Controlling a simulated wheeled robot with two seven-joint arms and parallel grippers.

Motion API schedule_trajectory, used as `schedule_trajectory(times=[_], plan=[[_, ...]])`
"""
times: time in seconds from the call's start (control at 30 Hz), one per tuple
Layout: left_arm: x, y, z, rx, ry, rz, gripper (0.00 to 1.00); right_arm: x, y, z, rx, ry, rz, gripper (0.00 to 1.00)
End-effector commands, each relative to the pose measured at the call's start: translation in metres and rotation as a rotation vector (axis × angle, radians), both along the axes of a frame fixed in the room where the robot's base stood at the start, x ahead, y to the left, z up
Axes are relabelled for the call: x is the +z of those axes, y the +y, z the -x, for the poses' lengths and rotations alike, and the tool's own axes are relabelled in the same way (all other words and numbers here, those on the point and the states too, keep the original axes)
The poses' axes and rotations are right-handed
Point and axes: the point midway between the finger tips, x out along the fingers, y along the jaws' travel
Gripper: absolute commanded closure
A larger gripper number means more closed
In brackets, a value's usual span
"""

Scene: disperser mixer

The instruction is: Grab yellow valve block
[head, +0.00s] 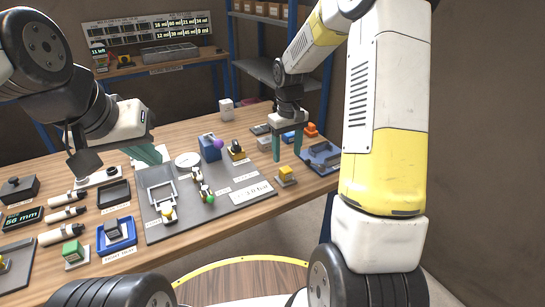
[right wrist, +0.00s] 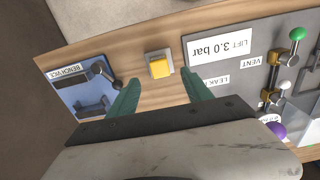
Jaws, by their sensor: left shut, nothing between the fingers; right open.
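A small yellow block (head: 286,172) sits on a grey square base near the right end of the bench. It also shows in the right wrist view (right wrist: 159,68), by the corner of the grey panel. My right gripper (head: 287,160) is open, with its teal fingers pointing down above and just behind the block in the head view. In the right wrist view the block lies between the two spread fingertips (right wrist: 160,62), apart from both. My left gripper (head: 150,156) is shut and empty above the left part of the grey panel.
The grey panel (head: 240,197) with its "3.0 bar" label and small valves lies left of the block. A blue bench vice (head: 320,156) stands to its right. Bare wood surrounds the block.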

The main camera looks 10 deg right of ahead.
Motion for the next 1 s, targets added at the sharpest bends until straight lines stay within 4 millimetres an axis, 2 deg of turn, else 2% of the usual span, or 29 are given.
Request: schedule_trajectory(times=[0.37, 0.6, 0.73, 0.93, 1.0], plan=[[0.000, 0.000, 0.000, 0.000, 0.000, 0.000, 1.00, -0.040, 0.000, -0.001, 0.005, 0.011, 0.001, 0.42], [0.000, 0.000, 0.000, 0.000, 0.000, 0.000, 1.00, -0.075, 0.000, 0.000, 0.004, 0.010, 0.001, 0.42], [0.000, 0.000, 0.000, 0.000, 0.000, 0.000, 1.00, -0.083, 0.000, 0.000, 0.003, 0.008, 0.000, 0.42], [0.000, 0.000, 0.000, 0.000, 0.000, 0.000, 1.00, -0.083, 0.000, 0.000, 0.003, 0.007, 0.001, 0.42], [0.000, 0.000, 0.000, 0.000, 0.000, 0.000, 1.00, -0.083, 0.000, 0.000, 0.003, 0.007, 0.001, 0.54]])
